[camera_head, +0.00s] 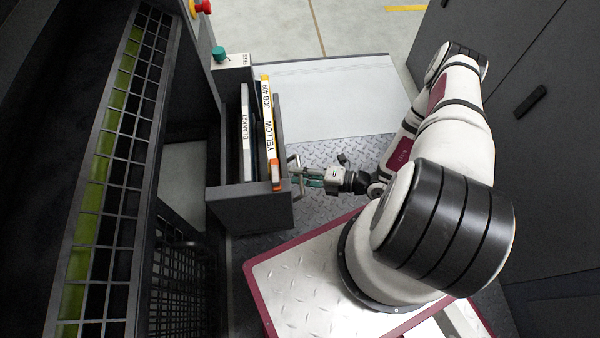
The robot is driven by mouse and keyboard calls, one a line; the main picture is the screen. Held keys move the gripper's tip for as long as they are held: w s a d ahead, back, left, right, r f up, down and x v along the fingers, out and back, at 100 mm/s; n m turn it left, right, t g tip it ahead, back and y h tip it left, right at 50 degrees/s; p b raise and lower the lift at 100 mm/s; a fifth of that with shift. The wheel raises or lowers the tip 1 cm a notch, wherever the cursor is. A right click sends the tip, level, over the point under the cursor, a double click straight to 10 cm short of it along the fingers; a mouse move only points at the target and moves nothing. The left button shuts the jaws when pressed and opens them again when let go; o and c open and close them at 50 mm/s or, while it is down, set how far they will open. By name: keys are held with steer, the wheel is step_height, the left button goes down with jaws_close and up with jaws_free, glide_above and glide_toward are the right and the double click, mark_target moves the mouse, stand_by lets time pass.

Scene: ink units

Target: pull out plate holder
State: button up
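The plate holder (250,212) is a dark grey box that stands out from the unit at the left. It holds a white upright plate labelled BLANKET (246,140) and a yellow-edged one labelled YELLOW JOB 429 (268,120), with an orange piece at its near end. A thin metal handle (296,160) is on the holder's right face. My gripper (306,176) comes from the right, with its fingertips at the handle. The fingers are small here, and I cannot tell whether they are closed on the bar.
A black grid guard (110,190) over a green strip runs along the left. A green knob (219,53) and a red button (203,7) sit above the holder. Tread-plate floor (350,150) lies right of the holder. Dark cabinets (530,110) stand at the right.

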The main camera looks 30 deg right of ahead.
steer(key=shift+s+d, duration=0.1)
steer(key=v, duration=1.1)
steer(key=shift+s+d, duration=0.25)
steer(key=shift+r, duration=0.1)
